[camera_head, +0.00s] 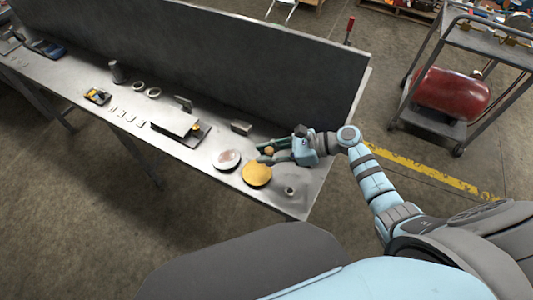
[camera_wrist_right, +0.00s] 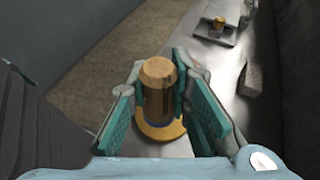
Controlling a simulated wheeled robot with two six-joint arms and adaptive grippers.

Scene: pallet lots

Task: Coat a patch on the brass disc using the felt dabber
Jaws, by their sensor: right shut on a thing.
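The brass disc (camera_head: 257,175) lies near the front edge of the metal bench, with a yellow-gold face. My right gripper (camera_head: 268,153) is beside it on the far side, fingers pointing left. In the right wrist view its green-padded fingers (camera_wrist_right: 163,108) are shut on the felt dabber (camera_wrist_right: 158,88), a brown, upright cylinder. The dabber's top also shows in the head view (camera_head: 269,149). The golden disc (camera_wrist_right: 166,137) shows below and around the dabber's lower part. The dabber's lower end is hidden, so I cannot tell whether it touches the disc. My left gripper is out of view.
A pale pinkish round disc (camera_head: 227,160) lies just left of the brass one. A small grey ring-shaped part (camera_head: 290,191) sits to the right. A grey block (camera_head: 241,127) and a dark tray (camera_head: 203,135) stand farther left. A tall dark panel (camera_head: 230,55) backs the bench.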

